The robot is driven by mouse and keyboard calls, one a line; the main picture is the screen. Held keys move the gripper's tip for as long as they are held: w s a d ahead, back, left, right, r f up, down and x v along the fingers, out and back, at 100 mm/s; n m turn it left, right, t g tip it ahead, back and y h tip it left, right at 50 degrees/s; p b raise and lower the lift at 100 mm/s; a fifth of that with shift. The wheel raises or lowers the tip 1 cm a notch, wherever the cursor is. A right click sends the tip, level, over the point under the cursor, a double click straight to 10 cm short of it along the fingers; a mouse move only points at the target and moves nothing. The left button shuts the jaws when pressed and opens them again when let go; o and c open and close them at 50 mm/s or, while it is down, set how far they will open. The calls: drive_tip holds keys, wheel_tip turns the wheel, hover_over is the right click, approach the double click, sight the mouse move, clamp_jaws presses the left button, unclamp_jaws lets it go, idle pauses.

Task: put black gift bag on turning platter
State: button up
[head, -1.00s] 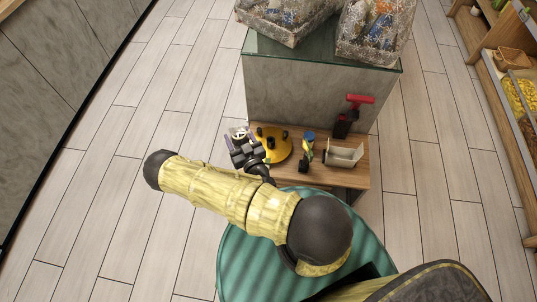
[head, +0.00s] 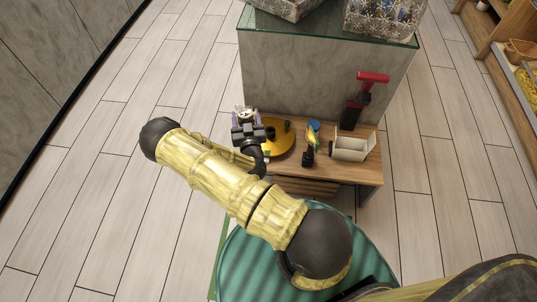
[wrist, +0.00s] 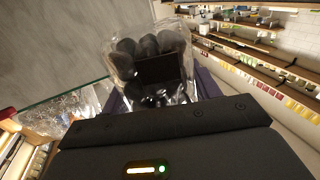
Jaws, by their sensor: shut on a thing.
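My gripper (head: 247,118) is shut on a small clear-wrapped bag with dark, rounded contents and a black front, which I take as the black gift bag (wrist: 158,70). In the wrist view the bag stands between purple fingers. In the head view only a small pale and dark part of it shows, beyond my gripper's dark body. The turning platter (head: 280,147) is a yellow disc on the wooden bench, with small dark items on it. My gripper is at the platter's left side and hides part of it. I cannot tell whether the bag touches anything below.
On the wooden bench (head: 366,171), right of the platter, are a colourful small item (head: 311,138), a cream open box (head: 353,148) and a black-and-red tool-like object (head: 366,98). A grey glass-topped counter (head: 300,70) rises behind. Tiled floor is clear on both sides.

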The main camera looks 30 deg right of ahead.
drive_tip(key=w+d+f+m+g+h+b, duration=0.2)
drive_tip(key=w+d+f+h+b, duration=0.3)
drive_tip(key=d+f+b, duration=0.6)
wheel_tip(320, 180, down, 3)
drive_tip(key=m+b, duration=0.1)
drive_tip(key=b, duration=1.1)
drive_tip(key=shift+w+d+f+m+g, duration=0.15)
drive_tip(key=shift+w+d+m+g, duration=0.15)
drive_tip(key=shift+d+g, duration=0.1)
drive_tip(key=b, duration=0.3)
hover_over(269, 144)
wheel_tip(269, 144, down, 6)
drive_tip(key=shift+f, duration=0.1)
drive_tip(key=shift+f, duration=0.1)
drive_tip(key=shift+f+b, duration=0.95)
drive_tip(key=shift+f, duration=0.85)
